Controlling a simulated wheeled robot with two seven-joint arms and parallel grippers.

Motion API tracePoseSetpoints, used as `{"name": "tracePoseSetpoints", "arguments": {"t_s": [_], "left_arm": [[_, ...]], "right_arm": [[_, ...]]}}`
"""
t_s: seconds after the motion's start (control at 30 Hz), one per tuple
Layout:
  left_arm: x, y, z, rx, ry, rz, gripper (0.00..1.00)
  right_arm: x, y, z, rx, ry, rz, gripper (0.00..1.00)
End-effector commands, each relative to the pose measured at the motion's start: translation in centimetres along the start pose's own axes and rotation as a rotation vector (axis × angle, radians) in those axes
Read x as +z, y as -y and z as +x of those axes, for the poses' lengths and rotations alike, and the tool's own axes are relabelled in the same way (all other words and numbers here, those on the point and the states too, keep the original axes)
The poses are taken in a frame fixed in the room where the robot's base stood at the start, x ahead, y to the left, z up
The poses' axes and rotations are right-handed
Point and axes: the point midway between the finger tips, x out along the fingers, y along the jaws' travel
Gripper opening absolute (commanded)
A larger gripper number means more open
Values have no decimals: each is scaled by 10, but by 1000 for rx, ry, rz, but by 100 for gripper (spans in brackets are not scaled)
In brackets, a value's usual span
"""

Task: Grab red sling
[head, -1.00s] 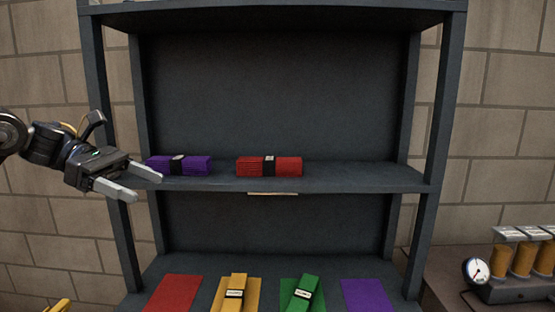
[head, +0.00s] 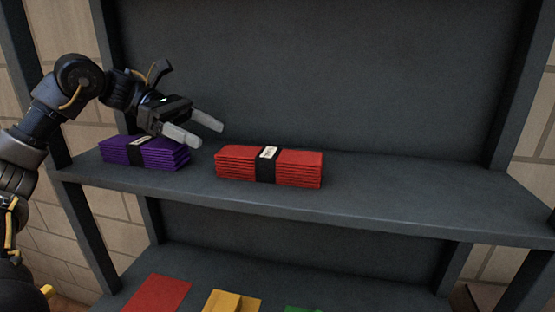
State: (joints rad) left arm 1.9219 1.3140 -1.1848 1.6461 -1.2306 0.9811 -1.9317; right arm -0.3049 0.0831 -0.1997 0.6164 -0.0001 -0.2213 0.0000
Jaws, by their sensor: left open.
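The red sling (head: 298,168) is a folded red stack with a black band and white label around its middle. It lies on the upper shelf, near the middle of the view. My left gripper (head: 203,130) is open and empty. Its two grey fingers point right, above the shelf, up and to the left of the red sling and apart from it in the picture. My right gripper is out of view.
A folded purple sling (head: 163,155) lies on the shelf (head: 400,195) below my left gripper. The shelf right of the red sling is bare. Below are a red mat (head: 157,294), a yellow sling (head: 232,302) and part of something green (head: 303,309).

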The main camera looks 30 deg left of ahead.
Motion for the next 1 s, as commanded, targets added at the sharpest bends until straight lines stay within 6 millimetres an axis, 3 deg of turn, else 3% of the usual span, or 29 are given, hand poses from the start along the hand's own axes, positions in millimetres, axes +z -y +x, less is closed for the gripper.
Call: {"name": "tracePoseSetpoints", "arguments": {"t_s": [0.3,0.63,1.0], "left_arm": [[-1,0,44,-1,-3,1,75],[2,-1,59,-2,-1,-1,75],[8,-3,105,-2,0,-1,75]], "right_arm": [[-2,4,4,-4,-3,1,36],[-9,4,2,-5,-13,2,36],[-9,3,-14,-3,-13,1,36]]}}
